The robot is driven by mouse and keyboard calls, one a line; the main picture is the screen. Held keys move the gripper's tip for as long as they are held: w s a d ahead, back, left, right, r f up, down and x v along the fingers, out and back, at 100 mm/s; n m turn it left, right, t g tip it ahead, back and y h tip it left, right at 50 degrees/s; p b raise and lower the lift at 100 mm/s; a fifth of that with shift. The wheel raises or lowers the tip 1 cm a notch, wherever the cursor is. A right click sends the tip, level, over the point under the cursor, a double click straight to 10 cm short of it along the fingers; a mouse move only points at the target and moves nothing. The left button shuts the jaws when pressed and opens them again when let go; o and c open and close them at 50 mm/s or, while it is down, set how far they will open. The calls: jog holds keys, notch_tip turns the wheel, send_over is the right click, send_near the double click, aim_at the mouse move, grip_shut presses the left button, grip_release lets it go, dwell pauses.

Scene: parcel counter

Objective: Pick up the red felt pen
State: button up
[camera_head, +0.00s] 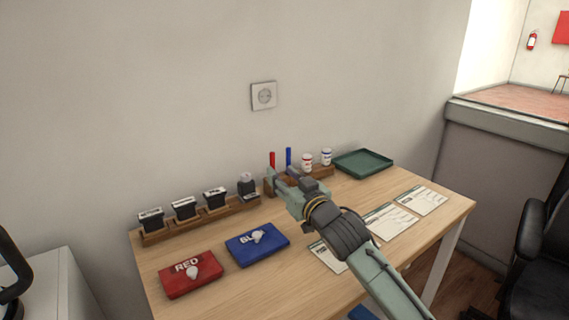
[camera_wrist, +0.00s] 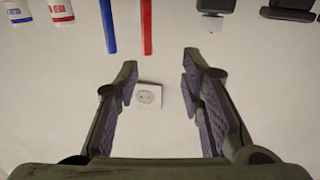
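The red felt pen (camera_head: 272,159) stands upright at the back of the table, in or behind a small wooden holder partly hidden by my gripper. The red pen also shows in the wrist view (camera_wrist: 147,27), hanging from the top edge because that view is upside down. My gripper (camera_head: 276,178) is in front of the holder. In the wrist view my gripper (camera_wrist: 159,72) is open and empty, its two fingers apart. The red pen's end lies just beyond the fingertips, in line with the gap, nearer the left finger. No contact shows.
A blue pen (camera_head: 289,156) stands close beside the red one. Two white bottles (camera_head: 307,163) (camera_head: 326,157) and a green tray (camera_head: 352,167) are to the right. A stamp rack (camera_head: 203,221) and red (camera_head: 177,285) and blue (camera_head: 245,251) pads lie left. The wall is close behind.

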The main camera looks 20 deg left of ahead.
aim_at(273, 162)
jog(key=w, duration=0.1)
jog(key=w+a+p, duration=0.1)
jog(key=w, duration=0.1)
jog(key=w+a, duration=0.1)
jog(key=shift+w+f, duration=0.25)
jog(key=shift+f, duration=0.1)
jog(key=p+x, duration=0.2)
jog(key=x, duration=0.2)
jog(key=shift+w+a, duration=0.25)
jog(key=shift+w, duration=0.05)
jog(key=shift+w+a+f, duration=0.15)
jog(key=shift+w+a, duration=0.2)
jog(key=shift+w, duration=0.1)
jog(key=shift+c, duration=0.5)
grip_shut()
